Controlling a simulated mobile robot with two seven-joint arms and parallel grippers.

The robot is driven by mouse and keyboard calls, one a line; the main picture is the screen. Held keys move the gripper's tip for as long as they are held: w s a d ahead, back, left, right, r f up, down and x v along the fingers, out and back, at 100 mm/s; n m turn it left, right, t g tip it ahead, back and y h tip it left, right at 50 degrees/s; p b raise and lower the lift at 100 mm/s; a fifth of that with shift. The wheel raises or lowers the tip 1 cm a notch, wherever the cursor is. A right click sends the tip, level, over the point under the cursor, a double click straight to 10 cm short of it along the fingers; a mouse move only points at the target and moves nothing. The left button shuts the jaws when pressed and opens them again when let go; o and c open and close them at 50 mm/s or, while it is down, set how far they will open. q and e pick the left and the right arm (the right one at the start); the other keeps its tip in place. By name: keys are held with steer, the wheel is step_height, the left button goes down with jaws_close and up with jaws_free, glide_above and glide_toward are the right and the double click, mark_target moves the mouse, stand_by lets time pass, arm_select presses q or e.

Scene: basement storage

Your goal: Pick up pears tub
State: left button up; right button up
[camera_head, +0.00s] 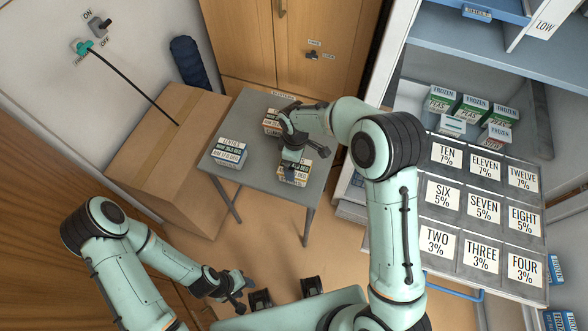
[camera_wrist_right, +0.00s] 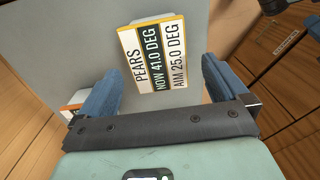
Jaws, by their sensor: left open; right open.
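The pears tub (camera_head: 296,174) stands on the small grey table, partly covered by my right gripper (camera_head: 292,152) in the head view. In the right wrist view, the pears tub's label (camera_wrist_right: 153,57) reads PEARS, NOW 41.0 DEG, AIM 25.0 DEG, with a yellow border. My right gripper (camera_wrist_right: 158,82) is open, its two blue fingers either side of the label in that view. No grip on the tub shows. My left gripper (camera_head: 238,286) is open and empty, low in the head view, away from the table.
The grey table (camera_head: 249,115) also holds a blue-edged tub (camera_head: 229,152) at left and another tub (camera_head: 271,121) at the back. A cardboard box (camera_head: 150,150) stands left of the table. A shelf unit with numbered panels (camera_head: 483,206) and frozen peas boxes (camera_head: 474,108) is at right.

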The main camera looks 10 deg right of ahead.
steer(key=f, duration=0.7)
steer(key=shift+w+f, duration=0.25)
steer(key=c, duration=1.1)
